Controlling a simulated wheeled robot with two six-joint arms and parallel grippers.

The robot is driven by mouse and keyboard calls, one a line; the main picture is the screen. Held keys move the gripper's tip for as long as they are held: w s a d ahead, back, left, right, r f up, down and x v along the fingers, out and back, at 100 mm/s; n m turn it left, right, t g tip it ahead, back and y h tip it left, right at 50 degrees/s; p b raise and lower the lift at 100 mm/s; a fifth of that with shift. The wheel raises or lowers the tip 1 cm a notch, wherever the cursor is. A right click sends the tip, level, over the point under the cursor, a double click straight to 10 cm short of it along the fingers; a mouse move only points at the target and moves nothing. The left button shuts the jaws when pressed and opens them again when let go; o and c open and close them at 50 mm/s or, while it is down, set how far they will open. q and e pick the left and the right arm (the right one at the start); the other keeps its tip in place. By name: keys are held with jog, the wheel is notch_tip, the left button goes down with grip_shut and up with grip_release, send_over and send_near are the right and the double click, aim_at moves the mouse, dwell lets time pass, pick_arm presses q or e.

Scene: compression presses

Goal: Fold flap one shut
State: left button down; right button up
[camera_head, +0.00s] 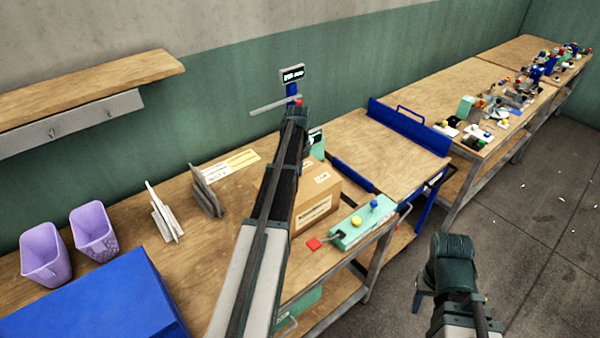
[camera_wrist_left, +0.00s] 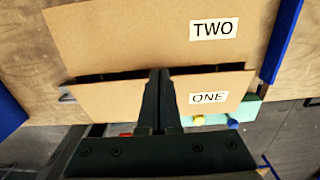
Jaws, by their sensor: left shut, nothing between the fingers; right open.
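The brown cardboard box (camera_head: 318,203) stands on the wooden bench in the head view, partly hidden behind my left arm. In the left wrist view, flap one (camera_wrist_left: 228,84) carries a label reading ONE and lies nearer my gripper. Flap two (camera_wrist_left: 150,35), labelled TWO, lies beyond it, with a dark gap between them. My left gripper (camera_wrist_left: 160,74) is shut and empty, its fingertips over the middle of flap one near the gap. Whether they touch it I cannot tell. My right gripper (camera_head: 424,299) is open, low over the floor at the right, away from the box.
A green control box (camera_head: 352,232) with yellow and blue knobs sits in front of the carton. A blue-ended bench section (camera_head: 410,128) lies to the right. Purple bins (camera_head: 46,256), a blue case (camera_head: 95,305) and grey upright plates (camera_head: 207,193) stand at left.

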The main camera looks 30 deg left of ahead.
pick_arm(q)
jog(key=shift+a+f, duration=0.2)
jog(key=shift+f, duration=0.15)
jog(key=shift+r, duration=0.1)
dwell(0.5)
jog(key=shift+r+p, duration=0.6)
jog(key=shift+r, duration=0.15)
jog(key=shift+w+d+r, duration=0.1)
